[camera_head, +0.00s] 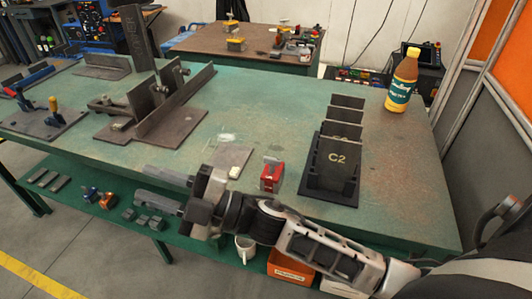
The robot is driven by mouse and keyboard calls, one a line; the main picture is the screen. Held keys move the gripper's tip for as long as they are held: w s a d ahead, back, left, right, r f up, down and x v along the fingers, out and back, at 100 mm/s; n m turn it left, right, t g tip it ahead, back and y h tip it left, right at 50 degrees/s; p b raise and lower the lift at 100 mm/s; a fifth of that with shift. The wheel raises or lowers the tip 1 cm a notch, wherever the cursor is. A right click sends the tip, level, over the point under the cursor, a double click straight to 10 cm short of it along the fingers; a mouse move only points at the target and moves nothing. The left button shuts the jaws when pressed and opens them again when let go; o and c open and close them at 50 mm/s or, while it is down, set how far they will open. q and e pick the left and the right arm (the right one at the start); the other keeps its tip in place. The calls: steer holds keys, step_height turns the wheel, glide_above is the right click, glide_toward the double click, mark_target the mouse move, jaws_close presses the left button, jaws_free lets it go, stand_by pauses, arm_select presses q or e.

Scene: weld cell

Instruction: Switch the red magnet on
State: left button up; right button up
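The red magnet (271,176) stands on the green table near its front edge, just left of the black rack. It is a small red block with a grey part on it. I cannot tell the position of its switch. My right gripper (145,183) is at the table's front edge, to the left of the magnet and apart from it. Its two fingers point left and are spread, with nothing between them. My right forearm passes in front of and below the magnet. My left gripper is not in view.
A black rack of plates marked C2 (336,175) stands right of the magnet. A pale flat plate (233,160) lies left of it. A bottle (402,82) stands at the back right. Steel fixtures (165,105) fill the left. The table's middle (265,105) is clear.

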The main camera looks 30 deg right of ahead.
step_height(320, 180, up, 3)
steer(key=s+a+n+g+y, duration=0.1)
steer(key=a+n+g+y, duration=0.2)
steer(key=n+g, duration=0.6)
step_height(320, 180, up, 3)
steer(key=n+g+h, duration=0.5)
steer(key=n+h, duration=0.8)
steer(key=h, duration=0.7)
glide_above(272, 158)
step_height(272, 158, down, 15)
steer(key=shift+f+p, duration=0.1)
steer(key=shift+p, duration=0.55)
